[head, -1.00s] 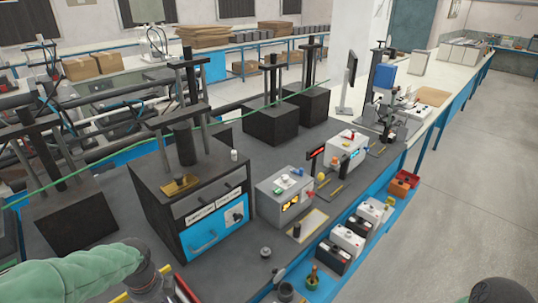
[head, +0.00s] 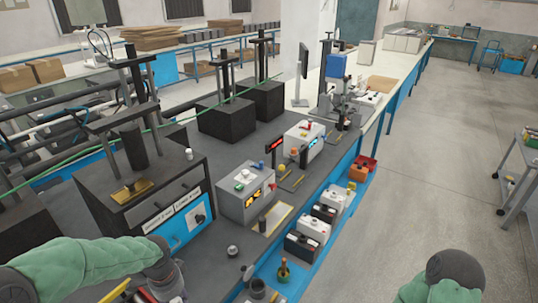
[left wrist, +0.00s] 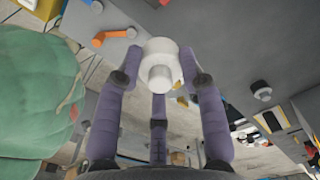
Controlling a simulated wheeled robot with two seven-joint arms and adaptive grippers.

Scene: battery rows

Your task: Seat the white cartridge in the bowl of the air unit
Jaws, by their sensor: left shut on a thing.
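In the left wrist view the white cartridge (left wrist: 160,50), a short cylinder with a narrower round end, sits between the purple fingers of my left gripper (left wrist: 160,72), which is shut on it. In the head view my left gripper (head: 172,287) is at the bottom left, low over the near bench and partly cut by the frame edge; the cartridge is hidden there. I cannot tell which thing is the bowl of the air unit. A small round metal piece (head: 232,251) and a dark cup (head: 257,290) stand on the near bench. My right gripper is out of view.
A grey box with a lit display (head: 246,192) and a black press block (head: 140,200) stand beyond my left gripper. Several batteries (head: 315,228) line the blue shelf at the bench's right edge. The floor at right is clear up to a cart (head: 520,170).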

